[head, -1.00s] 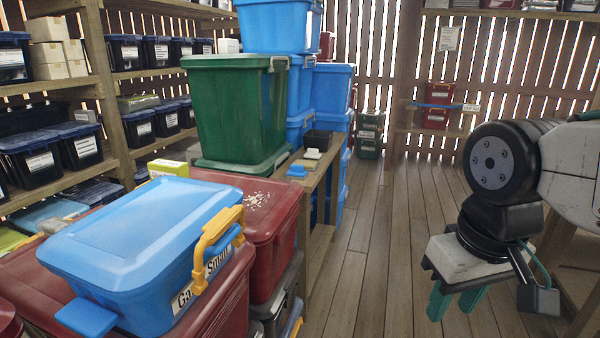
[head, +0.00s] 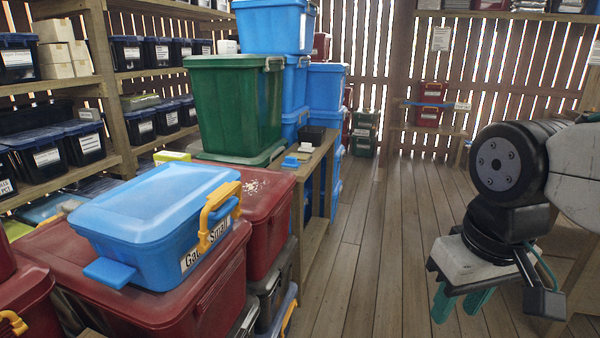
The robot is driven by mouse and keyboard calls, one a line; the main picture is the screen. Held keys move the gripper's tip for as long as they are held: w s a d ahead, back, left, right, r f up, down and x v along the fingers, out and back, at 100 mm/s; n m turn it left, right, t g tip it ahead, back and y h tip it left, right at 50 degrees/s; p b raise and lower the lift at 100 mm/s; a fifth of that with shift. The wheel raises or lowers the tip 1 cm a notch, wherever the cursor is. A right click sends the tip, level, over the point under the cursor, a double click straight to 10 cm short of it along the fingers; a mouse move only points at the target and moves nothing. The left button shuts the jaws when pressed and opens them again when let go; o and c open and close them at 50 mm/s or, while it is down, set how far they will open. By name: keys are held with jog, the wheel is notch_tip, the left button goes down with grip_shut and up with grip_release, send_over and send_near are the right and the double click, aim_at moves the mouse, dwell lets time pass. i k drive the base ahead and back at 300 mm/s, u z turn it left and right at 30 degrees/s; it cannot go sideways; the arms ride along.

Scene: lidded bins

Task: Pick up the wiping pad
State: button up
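Small items lie on the wooden bench beyond the red bin: a flat blue item (head: 290,162), a pale item (head: 305,149) and a black open tray (head: 313,135). The blue or pale item may be the wiping pad; they are too small to tell. White crumbs (head: 252,186) lie on the red bin's lid. My gripper (head: 460,303) hangs at the right over the floor, far from the bench. Its teal fingers are apart with nothing visible between them.
A blue lidded box (head: 150,205) with yellow handles sits on a red bin (head: 160,290) at the near left. A green bin (head: 235,105) and stacked blue bins (head: 325,90) stand behind. Shelves line the left. The wooden floor (head: 385,240) in the middle is clear.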

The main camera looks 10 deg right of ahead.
aim_at(290, 162)
jog(key=z, duration=0.9)
jog(key=i, duration=1.75)
jog(key=u, duration=0.45)
jog(key=i, duration=0.9)
jog(key=u, duration=1)
jog(key=i, duration=0.4)
jog(key=u, duration=0.35)
